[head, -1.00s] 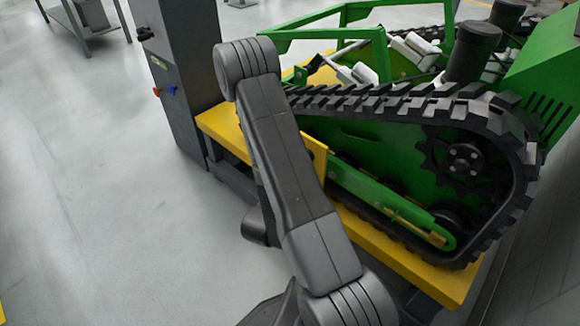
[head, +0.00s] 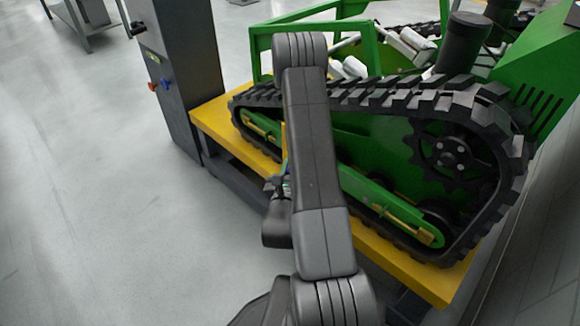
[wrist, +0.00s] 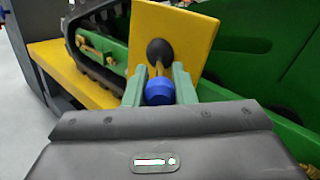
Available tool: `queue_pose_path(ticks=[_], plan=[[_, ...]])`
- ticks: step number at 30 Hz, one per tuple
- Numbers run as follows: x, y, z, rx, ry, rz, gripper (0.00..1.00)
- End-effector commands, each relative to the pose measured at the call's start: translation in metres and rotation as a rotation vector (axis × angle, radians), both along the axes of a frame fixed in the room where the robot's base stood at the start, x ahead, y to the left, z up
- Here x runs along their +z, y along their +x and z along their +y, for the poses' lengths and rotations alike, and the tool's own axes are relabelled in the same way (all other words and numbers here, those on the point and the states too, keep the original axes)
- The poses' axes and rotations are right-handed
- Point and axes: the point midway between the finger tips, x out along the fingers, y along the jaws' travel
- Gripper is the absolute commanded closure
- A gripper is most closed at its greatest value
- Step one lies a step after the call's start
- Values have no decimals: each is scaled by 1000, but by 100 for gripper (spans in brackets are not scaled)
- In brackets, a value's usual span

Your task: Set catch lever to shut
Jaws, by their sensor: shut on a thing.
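In the wrist view, the catch lever has a black rounded base (wrist: 160,51) on an upright yellow plate (wrist: 198,38) and a blue end (wrist: 158,92) toward me. My gripper (wrist: 158,88) has its two green fingers on either side of the blue end, shut on it. The lever is seen nearly end-on, so its angle is hard to tell. In the head view, my arm covers most of the plate and the lever, and my gripper is mostly hidden.
A green tracked carrier with a black track (head: 400,98) stands on a yellow platform (head: 215,122). A grey cabinet (head: 185,60) with a red and a blue knob stands at the platform's left end. Open grey floor (head: 80,190) lies to the left.

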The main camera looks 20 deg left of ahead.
Motion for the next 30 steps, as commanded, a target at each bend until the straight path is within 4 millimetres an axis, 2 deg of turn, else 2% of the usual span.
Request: queue_pose_path(ticks=[13,14,16,25,30], plan=[[1,1,0,3,1,-5,100],[1,1,0,3,1,-5,70],[1,1,0,3,1,-4,57],[1,1,0,3,0,-2,55],[14,1,0,3,1,-4,55]])
